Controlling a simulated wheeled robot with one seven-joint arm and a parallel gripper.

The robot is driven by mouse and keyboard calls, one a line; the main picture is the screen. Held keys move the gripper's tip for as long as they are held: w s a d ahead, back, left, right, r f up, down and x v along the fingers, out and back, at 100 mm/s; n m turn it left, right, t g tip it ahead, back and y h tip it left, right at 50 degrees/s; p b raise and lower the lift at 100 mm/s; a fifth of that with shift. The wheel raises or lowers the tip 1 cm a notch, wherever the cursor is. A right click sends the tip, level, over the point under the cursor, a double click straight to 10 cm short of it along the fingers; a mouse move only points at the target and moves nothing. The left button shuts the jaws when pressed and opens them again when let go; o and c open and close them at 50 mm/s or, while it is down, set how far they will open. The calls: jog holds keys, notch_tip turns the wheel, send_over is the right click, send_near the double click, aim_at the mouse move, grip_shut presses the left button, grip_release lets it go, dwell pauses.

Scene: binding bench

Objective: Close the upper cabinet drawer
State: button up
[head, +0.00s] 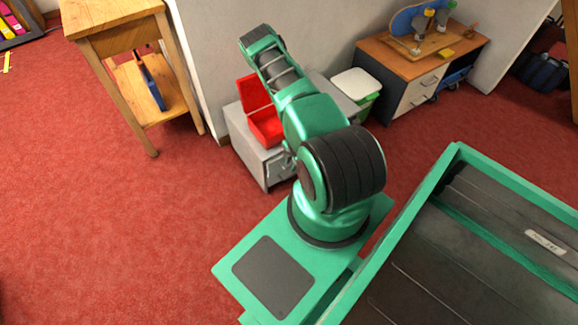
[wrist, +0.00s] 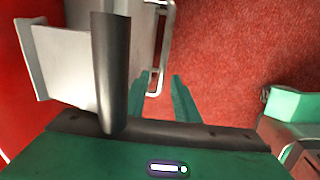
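The grey cabinet (head: 249,149) stands against the wall in the head view, with a drawer front and handle (head: 279,168) partly hidden behind my arm. How far its upper drawer stands out cannot be told there. In the wrist view a pale drawer front (wrist: 140,45) with a light bar handle (wrist: 168,50) shows at the top. My gripper (wrist: 164,88) has its two green fingers apart, with the handle's lower end close to or between the tips. Whether they touch it is unclear. In the head view my gripper is mostly hidden by my arm.
An open red box (head: 265,125) sits on the grey cabinet. A bin with a white lid (head: 357,84) stands to its right, then a wood-topped drawer unit (head: 388,54) holding a skateboard. A wooden table (head: 115,15) stands left. Red carpet in front is clear.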

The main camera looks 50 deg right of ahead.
grip_shut()
jog(key=shift+w+d, duration=0.15)
jog(key=shift+w, duration=0.55)
jog(key=shift+w+d, duration=0.15)
jog(key=shift+w, duration=0.55)
grip_release()
jog(key=shift+s, duration=0.1)
notch_tip(320, 180, up, 10)
jog(key=s, duration=0.2)
jog(key=shift+a+r, duration=0.25)
